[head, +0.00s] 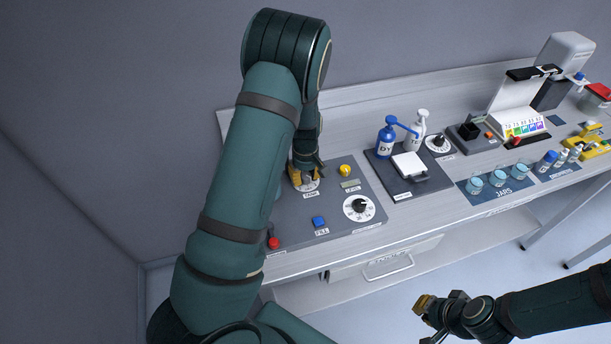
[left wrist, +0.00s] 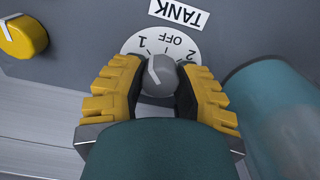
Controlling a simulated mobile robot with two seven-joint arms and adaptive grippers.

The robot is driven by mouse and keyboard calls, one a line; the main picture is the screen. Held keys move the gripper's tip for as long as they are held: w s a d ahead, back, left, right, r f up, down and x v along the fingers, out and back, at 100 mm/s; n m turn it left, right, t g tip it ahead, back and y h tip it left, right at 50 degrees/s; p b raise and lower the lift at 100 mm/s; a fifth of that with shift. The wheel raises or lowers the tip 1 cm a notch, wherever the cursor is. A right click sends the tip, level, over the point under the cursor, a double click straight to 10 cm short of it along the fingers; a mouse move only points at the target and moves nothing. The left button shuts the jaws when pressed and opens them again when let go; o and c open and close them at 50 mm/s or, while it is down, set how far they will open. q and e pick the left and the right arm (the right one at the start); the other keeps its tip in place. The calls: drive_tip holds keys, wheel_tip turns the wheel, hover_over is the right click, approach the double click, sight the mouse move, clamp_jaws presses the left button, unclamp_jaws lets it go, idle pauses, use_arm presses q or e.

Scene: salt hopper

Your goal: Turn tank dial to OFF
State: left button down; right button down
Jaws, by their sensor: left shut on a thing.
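The tank dial shows as a white disc (head: 309,186) on the grey panel, partly hidden by my left arm and gripper in the head view. In the left wrist view the disc carries 1, OFF and 2, and its grey knob (left wrist: 162,79) has a white pointer aimed up-left, about towards 1. A TANK label (left wrist: 179,13) sits beside the disc. My left gripper (left wrist: 160,95) is shut on the knob, with yellow pads on both sides. My right gripper (head: 432,308) is low in front of the bench, away from the panel; its jaw opening is unclear.
The same panel (head: 340,228) holds a yellow knob (head: 344,170), a blue button (head: 319,222), a black-knobbed dial (head: 359,206) and a red-tipped lever (head: 273,242). To the right stand pump bottles (head: 387,138), jars (head: 497,174) and small devices. A wall is behind the bench.

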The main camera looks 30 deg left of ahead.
use_arm(q)
drive_tip(key=m+b, duration=0.1)
drive_tip(key=m, duration=0.2)
drive_tip(key=shift+m, duration=0.3)
drive_tip(key=shift+m+b, duration=0.6)
drive_tip(key=shift+m, duration=1.4)
drive_tip(key=c, duration=0.6)
unclamp_jaws()
